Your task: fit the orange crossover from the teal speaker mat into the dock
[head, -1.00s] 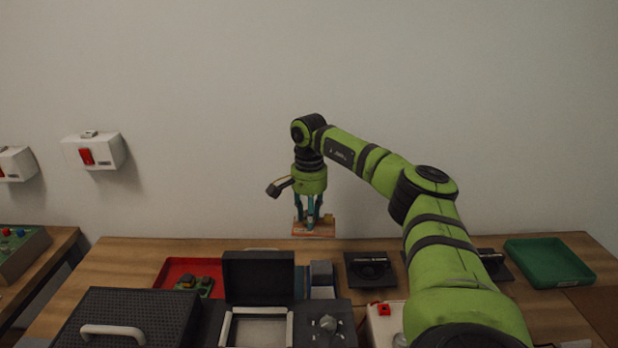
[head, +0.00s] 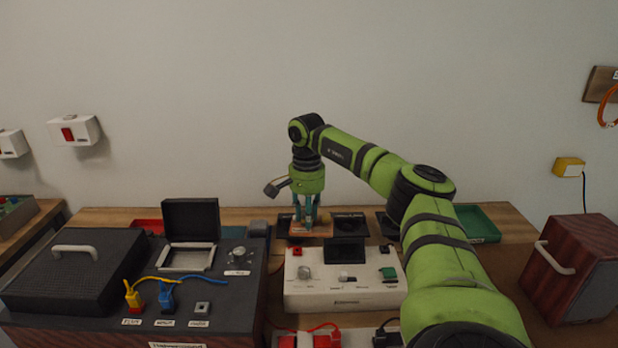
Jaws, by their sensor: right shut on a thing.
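My right gripper (head: 308,226) points straight down and is shut on a flat orange board, the orange crossover (head: 312,232). It holds the board level, in front of the dark speaker mats in the picture; the height above the table is hard to tell. An open-lidded bay with a pale metal frame (head: 188,258) sits on the black unit to the left and looks empty. It may be the dock, but I cannot be sure. My left gripper is out of view.
A white control unit (head: 343,292) stands just in front of the held board. The black unit (head: 209,308) carries yellow and blue plugs. A wood-sided speaker box (head: 574,268) is at right. A green tray (head: 476,222) and a red tray (head: 147,226) lie at the back.

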